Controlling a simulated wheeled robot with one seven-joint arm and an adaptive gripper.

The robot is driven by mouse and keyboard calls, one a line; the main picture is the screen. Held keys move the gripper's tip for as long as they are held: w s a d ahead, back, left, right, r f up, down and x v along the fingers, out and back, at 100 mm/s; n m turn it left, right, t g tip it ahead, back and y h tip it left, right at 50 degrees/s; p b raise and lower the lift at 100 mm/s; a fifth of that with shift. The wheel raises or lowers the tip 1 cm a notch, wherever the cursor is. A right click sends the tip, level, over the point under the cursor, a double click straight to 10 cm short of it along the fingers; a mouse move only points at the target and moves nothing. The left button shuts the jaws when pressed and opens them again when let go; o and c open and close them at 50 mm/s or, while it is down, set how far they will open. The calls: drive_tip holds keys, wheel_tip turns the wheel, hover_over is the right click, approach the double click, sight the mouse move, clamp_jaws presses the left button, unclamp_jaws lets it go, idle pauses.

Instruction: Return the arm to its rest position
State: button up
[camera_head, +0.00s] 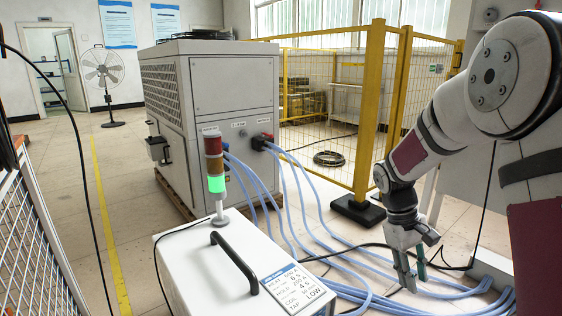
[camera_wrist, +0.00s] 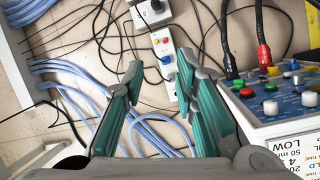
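My gripper (camera_head: 414,268) hangs pointing down at the right of the head view, beside the white heater unit and over the blue hoses. In the wrist view my gripper (camera_wrist: 158,75) shows two green-padded fingers spread apart with nothing between them. My white arm (camera_head: 440,130) comes in from the upper right of the head view, bent at the elbow. The heater unit (camera_head: 190,262) stands at the bottom of the head view, with a black handle and a label on top. Its control panel (camera_wrist: 285,100) with several coloured buttons shows at the right of the wrist view.
A signal tower (camera_head: 215,180) with its green section lit stands on the heater unit. A large grey chiller (camera_head: 225,110) is behind it. Blue hoses (camera_head: 330,245) and black cables run over the floor. A yellow fence (camera_head: 375,110) stands behind my arm. A power strip (camera_wrist: 165,50) lies below my gripper.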

drive_tip(key=s+a+r+m+t+y, duration=0.1)
drive_tip(key=s+a+r, duration=0.2)
drive_tip(key=s+r, duration=0.4)
drive_tip(key=s+a+r+m, duration=0.1)
drive_tip(key=s+a+r, duration=0.1)
drive_tip(key=s+r, duration=0.55)
drive_tip(key=s+a+m+t+y+p, duration=0.1)
drive_tip(key=s+a, duration=0.2)
drive_tip(key=s, duration=0.7)
drive_tip(key=s+a+m+t+y, duration=0.1)
drive_tip(key=s+a, duration=0.2)
drive_tip(key=s, duration=0.7)
wheel_tip(320, 180, up, 40)
drive_tip(key=t+p, duration=0.3)
drive_tip(key=p, duration=3.4)
drive_tip(key=shift+w+d+t+p, duration=0.15)
drive_tip(key=shift+d+t+p, duration=0.05)
drive_tip(key=shift+t+p, duration=0.2)
drive_tip(key=shift+r, duration=0.1)
